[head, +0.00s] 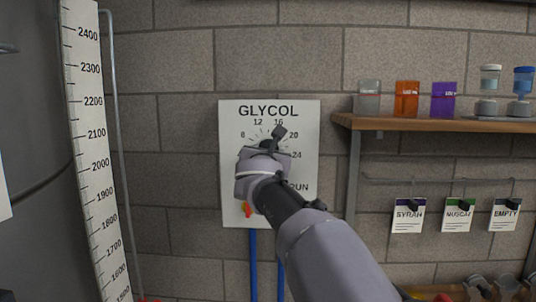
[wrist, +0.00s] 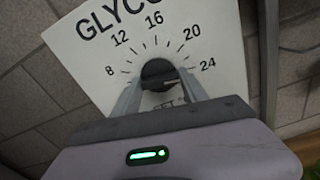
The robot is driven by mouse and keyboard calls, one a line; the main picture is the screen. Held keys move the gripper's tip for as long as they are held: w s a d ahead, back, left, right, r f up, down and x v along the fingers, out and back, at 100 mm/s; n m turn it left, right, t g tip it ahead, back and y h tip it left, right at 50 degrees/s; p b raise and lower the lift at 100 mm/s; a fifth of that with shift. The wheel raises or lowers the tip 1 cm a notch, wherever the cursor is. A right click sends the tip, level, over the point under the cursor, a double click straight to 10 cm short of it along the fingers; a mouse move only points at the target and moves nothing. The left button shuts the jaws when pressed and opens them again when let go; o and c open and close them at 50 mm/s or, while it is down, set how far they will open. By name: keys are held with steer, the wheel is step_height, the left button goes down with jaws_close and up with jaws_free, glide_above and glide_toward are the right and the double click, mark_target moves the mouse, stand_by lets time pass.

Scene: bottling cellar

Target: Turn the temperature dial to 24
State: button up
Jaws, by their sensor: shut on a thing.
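The temperature dial (wrist: 158,75) is a round black knob on a white panel (head: 302,125) headed GLYCOL. Its scale reads 8, 12, 16, 20 and 24 clockwise. My gripper (wrist: 160,84) is shut on the dial, with one grey finger on each side of it in the wrist view. A short pale mark on the knob shows at its lower right, below the direction of 24; I cannot tell the exact reading. In the head view my gripper (head: 264,155) covers most of the dial and the panel's middle.
Blue pipes (head: 253,265) run down below. A wooden shelf (head: 440,123) with small containers is at right, above hanging tags (head: 408,215). A tank scale (head: 94,130) stands left.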

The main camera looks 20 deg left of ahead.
steer(key=o, duration=1.4)
steer(key=b+v, duration=0.4)
steer(key=v, duration=1.3)
steer(key=shift+s+d+r, duration=0.1)
steer(key=shift+s+d, duration=0.05)
